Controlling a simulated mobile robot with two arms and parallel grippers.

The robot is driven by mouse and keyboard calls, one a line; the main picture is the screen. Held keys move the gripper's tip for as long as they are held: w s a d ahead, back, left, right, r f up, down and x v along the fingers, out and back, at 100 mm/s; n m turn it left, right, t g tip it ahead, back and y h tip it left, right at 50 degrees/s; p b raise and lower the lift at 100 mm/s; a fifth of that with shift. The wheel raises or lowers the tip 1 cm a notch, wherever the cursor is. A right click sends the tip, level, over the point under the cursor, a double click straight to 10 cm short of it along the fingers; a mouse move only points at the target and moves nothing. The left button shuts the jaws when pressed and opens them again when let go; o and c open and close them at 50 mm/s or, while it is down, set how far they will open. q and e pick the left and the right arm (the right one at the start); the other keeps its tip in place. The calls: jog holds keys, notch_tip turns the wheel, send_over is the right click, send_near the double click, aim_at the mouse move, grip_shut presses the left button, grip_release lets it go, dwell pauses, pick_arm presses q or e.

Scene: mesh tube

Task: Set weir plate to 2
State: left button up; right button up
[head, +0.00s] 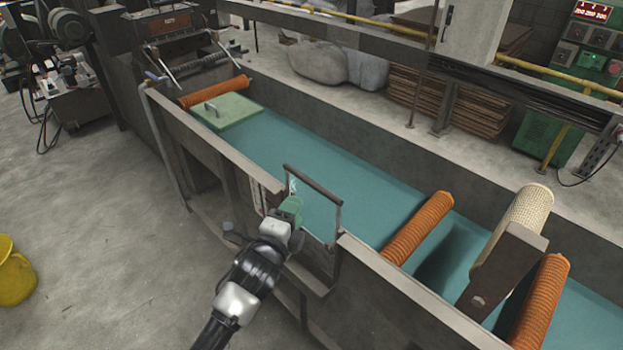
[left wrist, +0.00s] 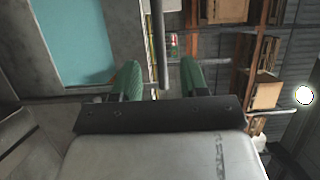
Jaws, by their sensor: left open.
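The weir plate (head: 318,256) sits in a gap in the near wall of the long water trough. A dark handle bar (head: 313,184) on two posts stands up above it. My left gripper (head: 292,207) is at the left post side of this handle, low in front of the gap. In the left wrist view its two green fingers (left wrist: 158,80) are apart, and a grey bar (left wrist: 160,45) reaches down between them. I cannot tell whether the fingers touch it. A marked strip, perhaps the scale, shows beside the bar (left wrist: 172,48), but its numbers are unreadable. My right gripper is out of view.
The trough wall (head: 400,283) runs along both sides of the gap. Teal water (head: 340,165) fills the trough, with orange ribbed rollers (head: 419,228) across it. A green lid (head: 226,111) lies far left. A yellow bucket (head: 14,272) stands on open floor at left.

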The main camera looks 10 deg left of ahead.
aim_at(310, 186)
pick_arm(q)
jog(key=p+x, duration=0.1)
jog(key=x, duration=0.9)
jog(key=shift+w+d+f, duration=0.1)
jog(key=shift+w, duration=0.15)
jog(key=shift+c, duration=0.2)
grip_shut()
